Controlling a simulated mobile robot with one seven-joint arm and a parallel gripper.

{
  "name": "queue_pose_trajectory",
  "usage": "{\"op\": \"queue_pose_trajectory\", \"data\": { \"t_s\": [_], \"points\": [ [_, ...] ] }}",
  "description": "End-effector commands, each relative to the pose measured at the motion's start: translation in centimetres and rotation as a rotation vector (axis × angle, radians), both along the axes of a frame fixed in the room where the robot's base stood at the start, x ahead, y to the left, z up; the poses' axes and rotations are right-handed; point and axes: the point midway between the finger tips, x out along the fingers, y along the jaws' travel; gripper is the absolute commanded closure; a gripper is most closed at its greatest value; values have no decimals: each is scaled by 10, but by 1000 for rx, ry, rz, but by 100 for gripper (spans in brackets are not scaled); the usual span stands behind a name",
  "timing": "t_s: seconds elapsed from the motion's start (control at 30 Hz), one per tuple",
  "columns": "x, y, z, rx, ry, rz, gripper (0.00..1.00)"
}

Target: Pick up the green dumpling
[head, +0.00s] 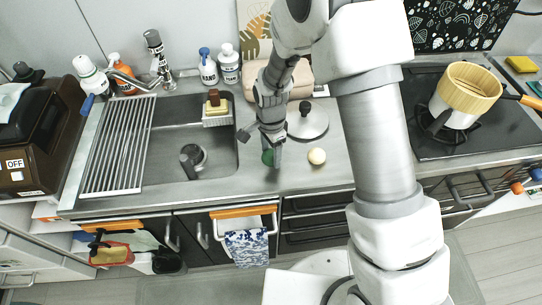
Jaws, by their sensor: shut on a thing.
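The green dumpling (267,158) is a small dark green lump at the front part of the counter, just right of the sink. My gripper (272,155) points down over it and is shut on it. The fingers hide part of the dumpling. I cannot tell whether the dumpling still touches the counter. A pale round dumpling or bun (317,156) lies on the counter a little to the right, apart from my gripper.
The sink (220,160) with a drying rack (118,145) is at left. A round lid (308,121) lies behind the pale bun. Bottles (208,67) stand at the back. A pot (462,95) sits on the stove at right. My arm hides some counter.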

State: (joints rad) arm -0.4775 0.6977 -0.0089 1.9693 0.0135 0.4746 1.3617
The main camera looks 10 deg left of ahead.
Motion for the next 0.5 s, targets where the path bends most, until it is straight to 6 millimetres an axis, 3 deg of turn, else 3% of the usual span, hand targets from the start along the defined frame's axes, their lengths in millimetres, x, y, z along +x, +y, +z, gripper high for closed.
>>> {"op": "queue_pose_trajectory", "data": {
  "t_s": [0.1,0.5],
  "points": [
    [3,-5,21,1,-4,-4,88],
    [40,-80,69,0,-4,-4,88]
  ]
}}
